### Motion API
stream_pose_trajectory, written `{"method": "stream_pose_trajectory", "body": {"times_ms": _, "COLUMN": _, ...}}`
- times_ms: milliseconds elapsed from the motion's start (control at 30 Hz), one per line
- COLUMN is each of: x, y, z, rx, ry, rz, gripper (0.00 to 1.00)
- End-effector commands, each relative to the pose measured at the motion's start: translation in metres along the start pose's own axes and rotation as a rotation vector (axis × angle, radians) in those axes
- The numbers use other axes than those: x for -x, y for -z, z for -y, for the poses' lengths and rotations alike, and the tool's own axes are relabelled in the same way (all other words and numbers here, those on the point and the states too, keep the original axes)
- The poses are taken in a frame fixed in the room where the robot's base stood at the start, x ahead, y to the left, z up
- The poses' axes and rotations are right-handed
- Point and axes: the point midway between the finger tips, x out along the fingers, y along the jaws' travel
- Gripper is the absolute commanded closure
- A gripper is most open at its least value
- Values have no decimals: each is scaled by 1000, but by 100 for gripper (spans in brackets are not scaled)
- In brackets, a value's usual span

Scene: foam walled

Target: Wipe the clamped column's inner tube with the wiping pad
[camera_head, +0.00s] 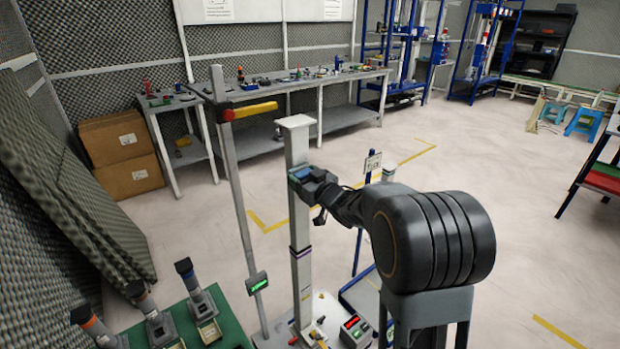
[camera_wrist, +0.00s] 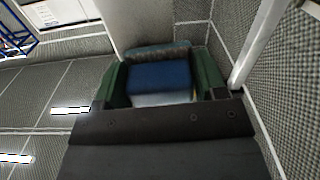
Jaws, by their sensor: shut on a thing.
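The pale upright column (camera_head: 299,222) stands front centre in the head view, with a flat cap and a dark purple band lower down. I take the stretch above the band as its inner tube. My gripper (camera_head: 313,180) is at its upper part, below the cap, coming from the right. The gripper is shut on the wiping pad (camera_wrist: 160,75), a blue block with a grey far layer, held between green-faced fingers in the wrist view. The column's pale face (camera_wrist: 150,22) lies right beyond the pad. The pad seems against it, but contact is not certain.
A grey pole (camera_head: 236,190) with a yellow-red arm stands left of the column. A green mat (camera_head: 232,330) with several black-handled tools lies front left. Open floor lies to the right.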

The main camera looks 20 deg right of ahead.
Motion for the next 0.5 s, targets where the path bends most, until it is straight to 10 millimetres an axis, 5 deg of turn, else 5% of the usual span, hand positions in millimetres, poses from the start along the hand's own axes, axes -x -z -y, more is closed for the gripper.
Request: {"method": "stream_pose_trajectory", "body": {"times_ms": 500, "x": 2, "y": 22, "z": 4, "rx": 1, "ry": -1, "rz": -1, "gripper": 54}}
